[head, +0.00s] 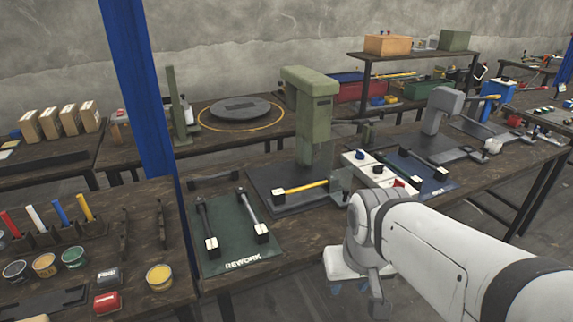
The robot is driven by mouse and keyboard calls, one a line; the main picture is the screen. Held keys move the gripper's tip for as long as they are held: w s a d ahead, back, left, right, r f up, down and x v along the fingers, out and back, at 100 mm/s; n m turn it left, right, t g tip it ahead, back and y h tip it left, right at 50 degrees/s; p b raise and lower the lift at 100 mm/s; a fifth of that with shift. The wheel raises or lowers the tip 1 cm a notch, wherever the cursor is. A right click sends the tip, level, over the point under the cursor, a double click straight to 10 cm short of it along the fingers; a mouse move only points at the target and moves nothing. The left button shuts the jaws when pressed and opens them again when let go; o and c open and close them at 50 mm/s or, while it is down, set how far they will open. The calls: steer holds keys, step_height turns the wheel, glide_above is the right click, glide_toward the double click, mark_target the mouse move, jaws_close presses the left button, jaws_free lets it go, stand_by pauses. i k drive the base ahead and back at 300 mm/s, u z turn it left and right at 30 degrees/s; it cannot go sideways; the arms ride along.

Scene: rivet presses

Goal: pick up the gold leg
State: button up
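The gold leg (300,187) is a thin yellow bar with small white-and-black blocks at its ends. It lies across the dark base plate of the green rivet press (311,115) on the middle bench. My white arm comes in from the lower right. My gripper (357,298) hangs at the arm's end, in front of the bench edge, below and to the right of the gold leg and apart from it. The fingers are small and partly hidden by the wrist, so their opening is unclear.
A green rework mat (235,258) with dark and grey legs lies left of the press. A white control box (377,171) and blue mat (424,175) lie to its right. A blue post (141,95) rises at the left. A grey press (441,110) stands farther right.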

mark_target(278, 196)
steer(key=z, duration=0.05)
steer(key=i, duration=1)
steer(key=u, duration=0.05)
